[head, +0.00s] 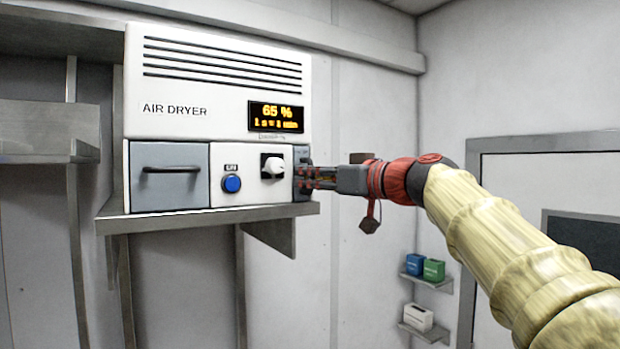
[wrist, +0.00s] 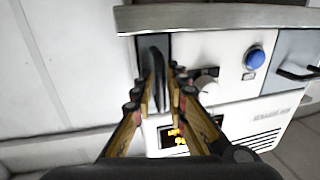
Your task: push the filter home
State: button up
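The white air dryer (head: 222,60) stands on a wall shelf. At the right end of its lower front is a narrow slate-grey filter front (head: 301,155), partly hidden by my gripper in the head view. In the wrist view, which is upside down, this filter (wrist: 148,50) has an upright black handle (wrist: 159,80). My gripper (head: 304,178) is right up at the filter, reaching from the right. In the wrist view my gripper (wrist: 161,84) has its fingers apart, one on each side of the handle. I cannot tell how far the filter sticks out.
Beside the filter are a white knob (head: 273,167), a blue button (head: 232,184) and a grey drawer (head: 168,175). The display (head: 276,117) reads 65 %. The metal shelf (head: 210,217) runs below. Small boxes (head: 434,269) sit on low shelves at the right.

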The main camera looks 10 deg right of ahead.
jog(key=v, duration=1.2)
dwell(0.3)
